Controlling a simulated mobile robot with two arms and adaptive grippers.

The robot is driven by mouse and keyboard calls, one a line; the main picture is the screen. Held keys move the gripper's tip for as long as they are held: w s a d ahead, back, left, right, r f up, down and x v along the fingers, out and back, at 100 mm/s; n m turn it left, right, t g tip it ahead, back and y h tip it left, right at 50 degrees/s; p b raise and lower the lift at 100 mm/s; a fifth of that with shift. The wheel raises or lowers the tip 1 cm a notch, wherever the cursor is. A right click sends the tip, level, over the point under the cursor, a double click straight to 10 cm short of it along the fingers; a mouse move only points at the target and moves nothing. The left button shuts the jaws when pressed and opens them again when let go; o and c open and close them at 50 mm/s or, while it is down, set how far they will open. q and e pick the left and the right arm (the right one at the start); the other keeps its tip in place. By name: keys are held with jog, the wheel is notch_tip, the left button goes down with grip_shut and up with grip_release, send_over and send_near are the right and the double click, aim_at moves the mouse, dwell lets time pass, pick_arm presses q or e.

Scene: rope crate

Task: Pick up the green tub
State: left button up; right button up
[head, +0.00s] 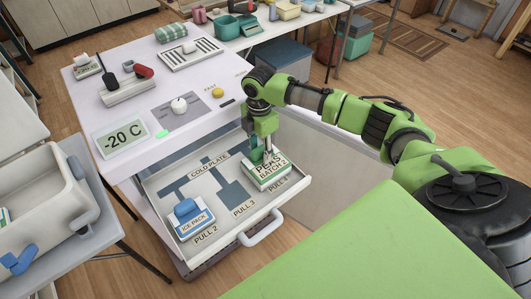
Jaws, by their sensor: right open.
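A green-and-white tub (268,181) labelled "PEAS BATCH 2" sits in the back right part of an open drawer (288,205). My right gripper (265,152) points down directly over the tub, open, with its fingertips at the tub's top. The gripper partly hides the top, and I cannot tell whether the fingers touch it. My left gripper is out of view.
A blue-topped ice pack (193,222) stands at the drawer's front left. The white unit (95,82) carries a display, a knob and small items. A pale crate (40,215) stands at left. A table with several containers is behind.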

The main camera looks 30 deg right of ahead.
aim_at(260, 166)
grip_shut()
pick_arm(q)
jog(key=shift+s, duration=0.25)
pick_arm(e)
jog(key=shift+r, duration=0.1)
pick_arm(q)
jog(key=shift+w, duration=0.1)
pick_arm(e)
jog(key=shift+r+b, duration=0.3)
jog(key=shift+r, duration=0.05)
notch_tip(260, 166, up, 2)
jog(key=shift+r+b, duration=0.15)
jog(key=shift+b, duration=0.4)
pick_arm(q)
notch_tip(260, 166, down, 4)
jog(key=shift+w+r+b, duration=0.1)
jog(key=shift+b, duration=0.95)
pick_arm(e)
jog(key=s+a+r, duration=0.8)
jog(key=s+r, duration=0.2)
jog(key=s, duration=0.1)
jog(key=shift+s, duration=0.25)
